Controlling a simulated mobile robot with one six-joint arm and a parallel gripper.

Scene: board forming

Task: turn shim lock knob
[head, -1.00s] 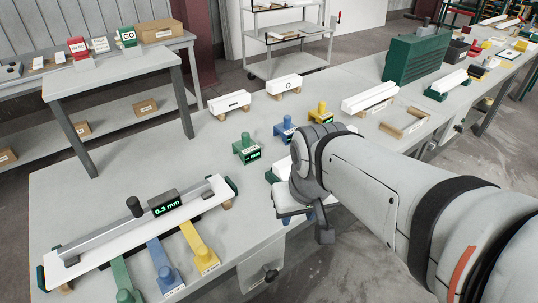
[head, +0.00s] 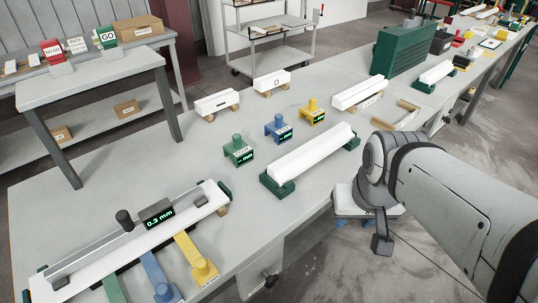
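A black round knob (head: 270,281) sits on a plate at the front edge of the bench. Another dark knob (head: 124,219) stands upright on the long gauge bar at the left, beside a dark display (head: 157,214) reading 0.3 mm. No label shows which one is the shim lock knob. My gripper (head: 355,219) is at the end of the arm, past the bench's front edge, to the right of and apart from both knobs. The wrist largely hides its fingers, so I cannot tell if it is open.
A white bar (head: 310,152) rests on green supports near the front edge. Green, blue and yellow (head: 314,112) blocks with displays stand behind it. Colored handles, including a yellow one (head: 198,264), lie before the gauge. A green box (head: 402,53) stands farther back. Bare bench lies around the white bar.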

